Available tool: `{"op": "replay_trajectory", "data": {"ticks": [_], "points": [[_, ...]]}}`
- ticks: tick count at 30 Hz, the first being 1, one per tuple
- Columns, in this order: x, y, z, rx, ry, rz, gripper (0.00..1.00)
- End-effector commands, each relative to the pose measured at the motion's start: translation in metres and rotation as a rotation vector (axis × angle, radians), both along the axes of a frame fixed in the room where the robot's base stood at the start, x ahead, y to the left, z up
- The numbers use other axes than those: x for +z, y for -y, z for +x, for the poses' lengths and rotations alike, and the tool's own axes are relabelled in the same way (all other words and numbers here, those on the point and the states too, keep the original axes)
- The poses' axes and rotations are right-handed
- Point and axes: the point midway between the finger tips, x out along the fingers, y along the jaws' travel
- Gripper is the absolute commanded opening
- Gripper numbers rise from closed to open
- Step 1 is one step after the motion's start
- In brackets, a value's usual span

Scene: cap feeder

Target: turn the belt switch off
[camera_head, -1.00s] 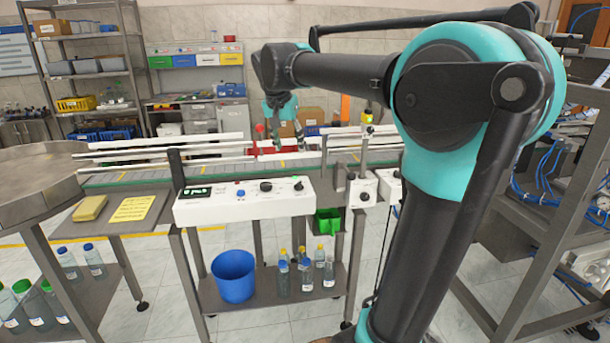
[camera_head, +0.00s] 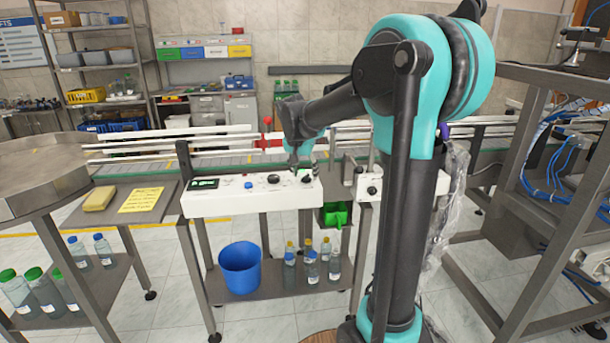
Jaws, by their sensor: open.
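The white control panel (camera_head: 225,206) stands in front of the conveyor (camera_head: 222,159). It carries a dark display (camera_head: 204,184), a blue button (camera_head: 248,185) and a black knob (camera_head: 273,179). A further dark knob (camera_head: 308,180) is near its right end. Which of these is the belt switch I cannot read from here. My gripper (camera_head: 294,166) points down at the right part of the panel, right of the black knob. It is open and looks empty. Its fingertips are small, and whether they touch a control I cannot tell.
A smaller white box with a knob (camera_head: 372,190) is right of the panel. A green bin (camera_head: 336,214) hangs below. A blue bucket (camera_head: 240,268) and several bottles (camera_head: 312,266) stand on the lower shelf. A yellow sponge (camera_head: 98,199) lies left.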

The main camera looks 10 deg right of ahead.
Motion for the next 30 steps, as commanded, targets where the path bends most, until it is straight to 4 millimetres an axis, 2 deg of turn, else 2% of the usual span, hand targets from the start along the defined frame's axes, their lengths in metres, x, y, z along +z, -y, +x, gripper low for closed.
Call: {"op": "replay_trajectory", "data": {"ticks": [6,14,26,30], "points": [[-0.0128,0.0027,0.0046,0.0,0.0,0.0,0.51],[-0.0136,0.0028,0.0048,0.0,0.0,0.0,0.51],[-0.0134,0.0027,0.0047,0.0,0.0,0.0,0.03],[-0.0134,0.0028,0.0047,0.004,0.0,0.0,0.02]]}}
